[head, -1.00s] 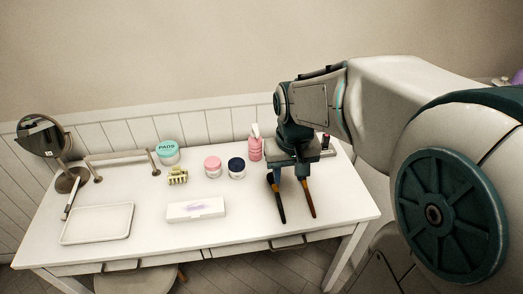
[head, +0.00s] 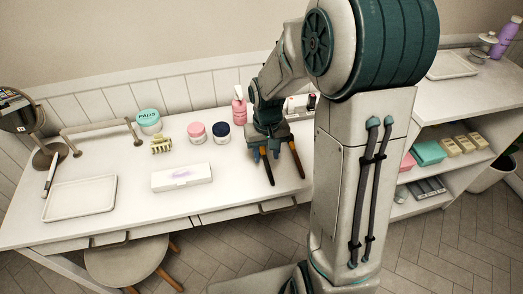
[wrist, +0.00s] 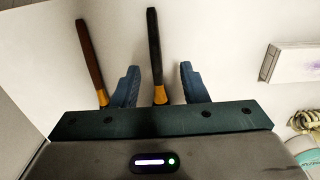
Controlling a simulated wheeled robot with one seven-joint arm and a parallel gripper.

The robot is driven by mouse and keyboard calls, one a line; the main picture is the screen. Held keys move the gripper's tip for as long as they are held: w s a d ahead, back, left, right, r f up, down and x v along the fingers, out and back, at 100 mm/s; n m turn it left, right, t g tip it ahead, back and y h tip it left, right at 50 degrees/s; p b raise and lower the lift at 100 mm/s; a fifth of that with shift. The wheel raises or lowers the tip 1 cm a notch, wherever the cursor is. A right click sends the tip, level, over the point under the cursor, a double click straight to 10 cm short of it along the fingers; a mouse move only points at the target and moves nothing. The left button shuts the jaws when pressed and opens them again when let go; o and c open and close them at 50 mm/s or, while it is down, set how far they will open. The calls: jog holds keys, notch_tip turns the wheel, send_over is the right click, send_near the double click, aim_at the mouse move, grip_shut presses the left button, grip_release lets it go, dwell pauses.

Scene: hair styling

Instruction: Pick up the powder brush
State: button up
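Two brushes lie side by side on the white table (head: 130,218), bristle ends hidden under my gripper. One has a black handle (head: 268,173) and an orange-yellow band; it also shows in the wrist view (wrist: 153,45). The other has a brown handle (head: 297,163), also in the wrist view (wrist: 89,55). I cannot tell which is the powder brush. My gripper (head: 266,153) points down over them. In the wrist view its blue fingers (wrist: 160,80) are apart, with the black-handled brush between them and clear gaps on both sides. The brown-handled brush lies outside the left finger.
A white box (head: 181,178) lies left of the brushes. Behind are a pink bottle (head: 239,109), a navy-lidded jar (head: 222,133), a pink-lidded jar (head: 197,133) and a hair claw (head: 161,146). A tray (head: 80,198) and mirror (head: 20,112) stand left. Shelves (head: 445,150) are right.

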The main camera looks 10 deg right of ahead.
aim_at(268, 167)
jog(key=f, duration=0.5)
jog(key=shift+d+f, duration=0.15)
jog(key=shift+d, duration=0.15)
grip_shut()
